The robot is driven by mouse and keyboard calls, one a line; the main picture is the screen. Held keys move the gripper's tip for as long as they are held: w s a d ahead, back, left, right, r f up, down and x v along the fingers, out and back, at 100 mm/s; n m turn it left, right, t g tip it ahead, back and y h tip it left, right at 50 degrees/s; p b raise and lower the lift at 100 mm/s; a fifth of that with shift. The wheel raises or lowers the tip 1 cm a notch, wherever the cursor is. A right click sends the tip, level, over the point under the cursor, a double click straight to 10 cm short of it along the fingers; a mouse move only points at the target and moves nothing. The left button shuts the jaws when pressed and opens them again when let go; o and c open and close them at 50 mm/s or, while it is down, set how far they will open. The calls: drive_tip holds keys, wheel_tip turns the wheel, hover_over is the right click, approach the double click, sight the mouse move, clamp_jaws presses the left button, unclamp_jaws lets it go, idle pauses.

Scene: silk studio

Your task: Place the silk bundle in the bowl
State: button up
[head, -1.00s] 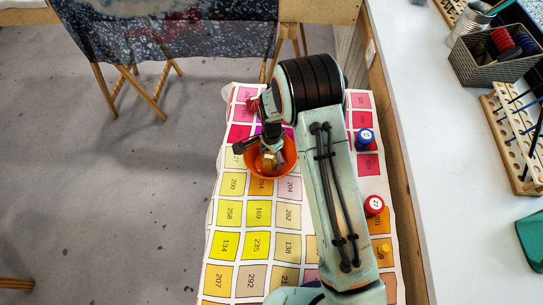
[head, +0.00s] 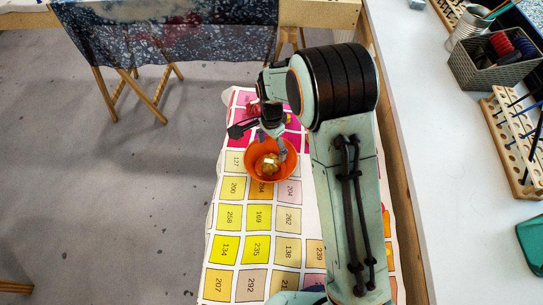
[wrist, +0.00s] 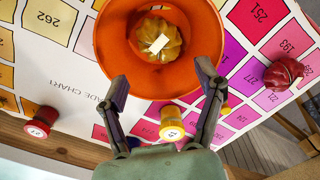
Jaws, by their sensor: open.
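The gold silk bundle (head: 268,164), tied with a pale band or label, lies inside the orange bowl (head: 251,172). In the wrist view the bundle (wrist: 160,38) is near the middle of the bowl (wrist: 112,45), with the bowl's wall around it. My gripper (head: 262,140) is at the far side of the bowl in the head view. In the wrist view my gripper (wrist: 162,78) has its two fingers spread wide with nothing between the tips. The fingers look apart from the bundle; their height above the bowl is hard to tell.
The bowl stands on a numbered colour-chart cloth (head: 230,215). A red bundle (wrist: 284,73) lies beside the bowl. A yellow jar (wrist: 172,122) and a red jar (wrist: 42,121) stand nearby. A white counter (head: 430,200) runs along the right. My arm hides the cloth's right side.

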sight(272, 159)
drive_tip(key=s+d+r+n, duration=0.2)
drive_tip(key=s+d+r, duration=0.25)
drive_tip(key=r, duration=0.25)
drive_tip(key=s+d+r+n, duration=0.2)
drive_tip(key=s+d+r, duration=0.1)
drive_tip(key=s+r, duration=0.4)
drive_tip(key=s+d+r+n, duration=0.1)
drive_tip(key=s+n, duration=0.2)
drive_tip(key=s, duration=0.4)
drive_tip(key=s+d+r+n, duration=0.1)
drive_tip(key=s+d+n, duration=0.1)
drive_tip(key=s, duration=0.5)
drive_tip(key=shift+d+r+n+y, duration=0.15)
drive_tip(key=shift+d+n+y, duration=0.15)
drive_tip(key=shift+n+y, duration=0.1)
